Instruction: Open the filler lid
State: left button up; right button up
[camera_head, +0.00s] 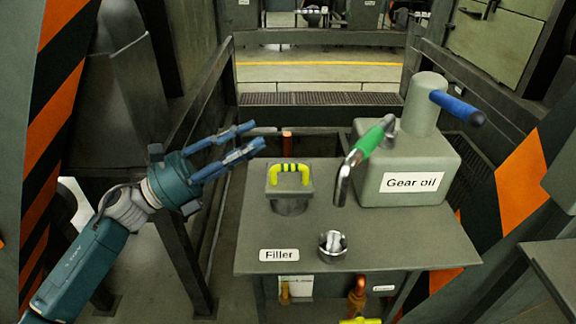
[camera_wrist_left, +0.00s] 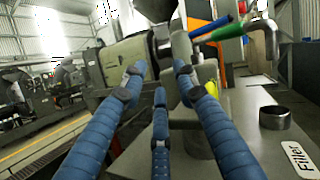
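The filler lid (camera_head: 290,187) is a grey square cap with a yellow handle (camera_head: 289,169) striped in black. It sits flat on a round neck on the grey table, behind the "Filler" label (camera_head: 286,255). My left gripper (camera_head: 253,138) is up and to the left of the handle, apart from it, with its blue fingers spread and nothing between them. In the left wrist view the fingers (camera_wrist_left: 158,78) point forward, apart. The yellow handle (camera_wrist_left: 211,88) shows only in part there, behind the right finger. My right gripper is in neither view.
A grey tank marked "Gear oil" (camera_head: 408,170) stands at the table's back right, with a blue lever (camera_head: 458,108) and a green-gripped spout (camera_head: 367,142). An open metal cup (camera_head: 332,246) stands under the spout. The bare table top (camera_head: 262,225) is clear at left.

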aim_at(287, 167)
pick_arm(q)
jog(key=s+a+f+m+g+y, duration=0.25)
jog(key=s+m+g, duration=0.25)
jog(key=m+g, duration=0.4)
jog(key=shift+m+t, duration=0.6)
jog(key=d+p, duration=0.2)
jog(key=d, duration=0.3)
jog(key=d+p, duration=0.2)
jog(key=d, duration=0.3)
jog(key=shift+w+r, duration=0.1)
jog(key=shift+w, duration=0.1)
jog(key=shift+d, duration=0.2)
grip_shut()
